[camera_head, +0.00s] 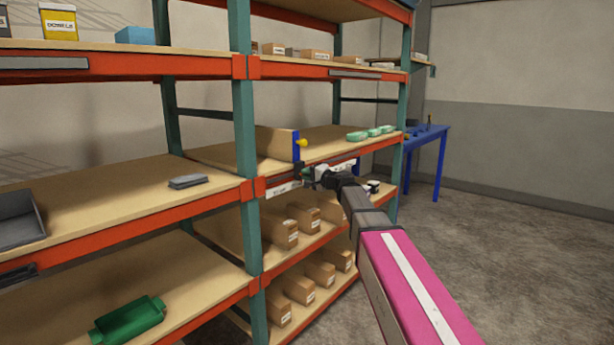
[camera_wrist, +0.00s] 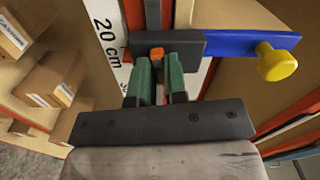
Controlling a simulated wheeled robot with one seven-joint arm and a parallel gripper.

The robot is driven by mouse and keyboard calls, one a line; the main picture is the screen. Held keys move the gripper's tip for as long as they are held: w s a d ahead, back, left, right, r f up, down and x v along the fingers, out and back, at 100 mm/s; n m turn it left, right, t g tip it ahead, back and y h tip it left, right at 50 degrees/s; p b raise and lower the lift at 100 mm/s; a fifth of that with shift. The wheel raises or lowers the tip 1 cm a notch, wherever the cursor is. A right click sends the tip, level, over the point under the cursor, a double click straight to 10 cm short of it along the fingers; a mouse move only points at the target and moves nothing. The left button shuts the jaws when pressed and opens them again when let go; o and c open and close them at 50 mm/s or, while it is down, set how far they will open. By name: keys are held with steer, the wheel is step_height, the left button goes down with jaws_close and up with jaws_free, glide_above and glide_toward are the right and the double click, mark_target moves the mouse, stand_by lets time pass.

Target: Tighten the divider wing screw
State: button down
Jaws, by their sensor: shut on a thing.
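The divider is a tan panel (camera_head: 272,143) upright on the middle shelf, with a blue front edge (camera_head: 296,146) and a yellow knob (camera_head: 302,142). In the wrist view the blue bar (camera_wrist: 240,44) runs right from a dark grey clamp block (camera_wrist: 192,46) to the yellow knob (camera_wrist: 277,62). My gripper (camera_wrist: 158,74) has its green fingers at the block's front, shut on a small orange piece that appears to be the wing screw (camera_wrist: 157,53). The fingers hide most of it. In the head view my gripper (camera_head: 310,175) is at the shelf's front edge, below the knob.
A white scale strip marked 20 cm (camera_wrist: 106,32) runs along the orange shelf beam. Brown boxes (camera_head: 281,231) stand on the shelf below. Green items (camera_head: 370,133) lie right of the divider. A teal rack post (camera_head: 245,130) stands left of my gripper; a blue table (camera_head: 427,137) is beyond.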

steer(key=shift+s+m, duration=0.1)
steer(key=shift+m, duration=0.7)
steer(key=c, duration=1.1)
jaws_free()
steer(key=shift+d, duration=0.1)
steer(key=shift+c, duration=0.2)
steer(key=v, duration=1)
steer(key=shift+s+d, duration=0.3)
